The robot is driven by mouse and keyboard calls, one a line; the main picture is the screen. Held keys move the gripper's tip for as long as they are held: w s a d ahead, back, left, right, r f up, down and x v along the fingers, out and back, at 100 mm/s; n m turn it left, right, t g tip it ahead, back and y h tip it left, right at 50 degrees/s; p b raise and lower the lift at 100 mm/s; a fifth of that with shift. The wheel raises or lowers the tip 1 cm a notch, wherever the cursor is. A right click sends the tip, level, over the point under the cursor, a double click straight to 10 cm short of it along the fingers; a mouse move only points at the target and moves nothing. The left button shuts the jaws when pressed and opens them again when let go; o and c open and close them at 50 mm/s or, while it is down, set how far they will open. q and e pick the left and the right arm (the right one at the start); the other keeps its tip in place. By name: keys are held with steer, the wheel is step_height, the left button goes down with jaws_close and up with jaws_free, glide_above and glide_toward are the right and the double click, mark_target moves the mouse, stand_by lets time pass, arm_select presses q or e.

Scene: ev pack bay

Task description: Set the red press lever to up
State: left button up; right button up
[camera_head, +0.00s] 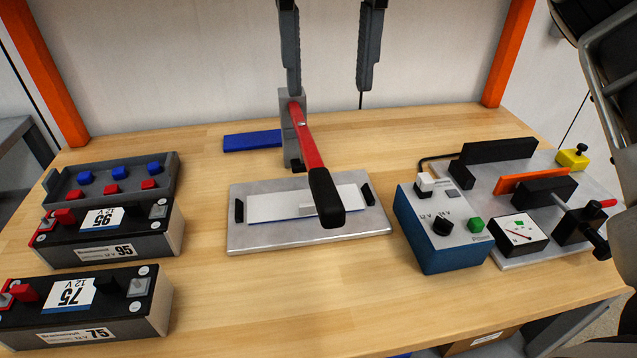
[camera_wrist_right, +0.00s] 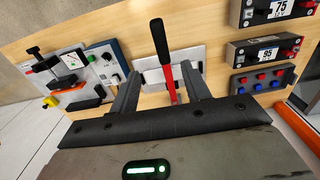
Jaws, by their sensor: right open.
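The red press lever (camera_head: 308,145) has a black grip (camera_head: 327,198) and is hinged on a grey upright post (camera_head: 289,125). It slopes from the post towards me, with its grip over the press plate (camera_head: 250,240). My right gripper (camera_head: 331,88) hangs at the top middle, open and empty, its fingers apart behind and above the grip. In the right wrist view the red lever (camera_wrist_right: 168,82) shows between the two fingers, its black grip (camera_wrist_right: 160,38) reaching beyond them; no contact shows. My left gripper is not in view.
Batteries (camera_head: 110,235) and a grey tray (camera_head: 170,180) of red and blue pieces stand left. A blue control box (camera_head: 440,245) and a clamp fixture (camera_head: 540,190) stand right. A blue strip (camera_head: 253,140) lies behind left. Bare wood flanks the plate.

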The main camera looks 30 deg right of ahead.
steer(key=b, duration=0.1)
glide_toward(327, 191)
step_height(327, 191, down, 9)
steer(key=shift+f+b, duration=0.1)
steer(key=shift+b, duration=1)
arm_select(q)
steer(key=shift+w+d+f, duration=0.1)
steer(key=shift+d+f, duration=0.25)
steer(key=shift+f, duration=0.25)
arm_select(e)
steer(key=shift+f, duration=0.65)
